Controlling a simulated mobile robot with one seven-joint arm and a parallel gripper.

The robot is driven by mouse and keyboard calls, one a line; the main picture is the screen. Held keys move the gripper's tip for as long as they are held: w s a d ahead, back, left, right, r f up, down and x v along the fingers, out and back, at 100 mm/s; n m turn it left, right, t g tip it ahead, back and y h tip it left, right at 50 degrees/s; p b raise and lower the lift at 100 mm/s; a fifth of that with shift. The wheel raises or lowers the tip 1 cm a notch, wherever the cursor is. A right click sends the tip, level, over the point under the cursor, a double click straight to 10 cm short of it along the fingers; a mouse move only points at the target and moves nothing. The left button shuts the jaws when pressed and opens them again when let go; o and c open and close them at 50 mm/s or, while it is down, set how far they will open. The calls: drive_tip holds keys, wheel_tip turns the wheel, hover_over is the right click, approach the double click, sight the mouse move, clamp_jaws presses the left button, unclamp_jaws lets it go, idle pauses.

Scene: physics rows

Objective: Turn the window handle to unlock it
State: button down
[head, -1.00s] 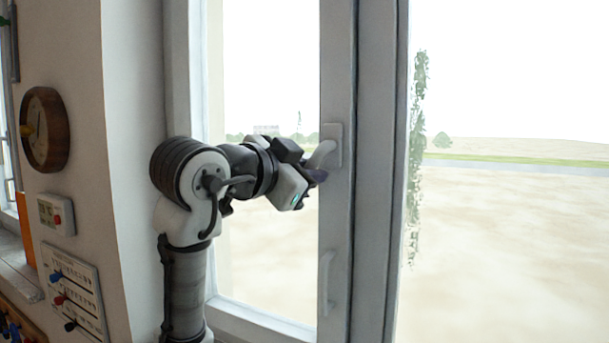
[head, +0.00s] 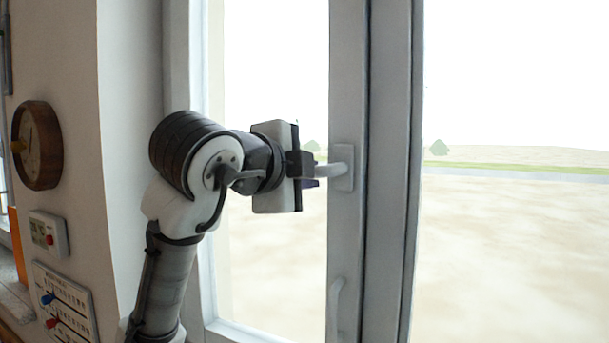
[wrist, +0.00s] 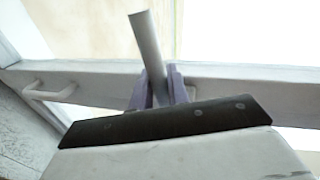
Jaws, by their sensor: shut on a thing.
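The window handle (head: 338,168) sits on a pale plate on the grey window frame in the head view. Its lever points left, roughly level, towards my gripper (head: 312,176). In the wrist view the handle (wrist: 146,45) is a pale grey bar passing between the purple fingers of my gripper (wrist: 160,85). My gripper is shut on the handle, with the bar's free end reaching past the fingers. Part of the handle and its plate is hidden behind the fingers and the dark gripper body in the wrist view.
A second, fixed grip (head: 336,305) is lower on the same frame; it also shows in the wrist view (wrist: 50,88). A round wooden clock (head: 38,145), a small control box (head: 48,233) and a switch panel (head: 65,308) are on the wall at left.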

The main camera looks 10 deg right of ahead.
drive_tip(key=shift+r+m+y, duration=0.3)
drive_tip(key=shift+r+m, duration=0.1)
drive_tip(key=shift+m, duration=0.3)
drive_tip(key=c, duration=1.4)
unclamp_jaws()
drive_tip(key=b+v, duration=0.3)
drive_tip(key=v, duration=1.1)
drive_tip(key=shift+f+b, duration=0.2)
drive_tip(key=shift+b, duration=0.2)
